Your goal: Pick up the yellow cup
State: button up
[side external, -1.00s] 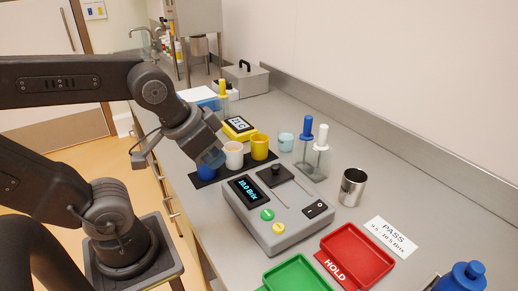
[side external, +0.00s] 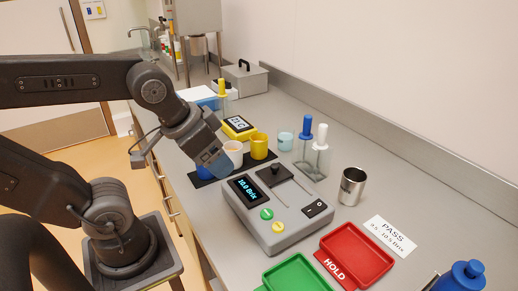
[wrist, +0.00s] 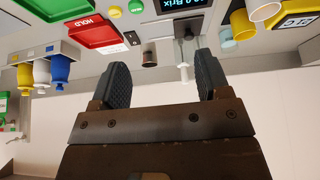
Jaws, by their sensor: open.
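The yellow cup (side external: 259,147) stands upright at the right end of a black mat (side external: 207,181) on the bench. A white cup (side external: 235,148) stands just left of it, and a blue cup (side external: 205,173) is at the left, mostly hidden by my gripper. My gripper (side external: 214,166) is open and low by the blue and white cups, left of the yellow cup and apart from it. In the wrist view the fingers of my gripper (wrist: 160,72) are spread with nothing between them. The yellow cup (wrist: 243,25) shows there at the upper right, beyond the right finger.
A grey Brix meter (side external: 275,212) stands in front of the cups. A metal cup (side external: 352,187) and red tray (side external: 357,253) are to the right.

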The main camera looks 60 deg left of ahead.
jog(key=m+g+y, duration=0.1)
jog(key=m+g, duration=0.4)
jog(key=m, duration=1.7)
send_over(259, 144)
jog(key=w+a, duration=0.1)
notch_tip(259, 144, down, 4)
jog(key=shift+m, duration=0.3)
jog(key=f, duration=0.2)
jog(key=a+f, duration=0.1)
jog(key=f, duration=0.4)
jog(key=shift+w+a+f, duration=0.15)
jog(key=shift+w+f, duration=0.1)
jog(key=shift+w, duration=0.1)
jog(key=shift+a+f, duration=0.15)
jog(key=shift+f, duration=2.85)
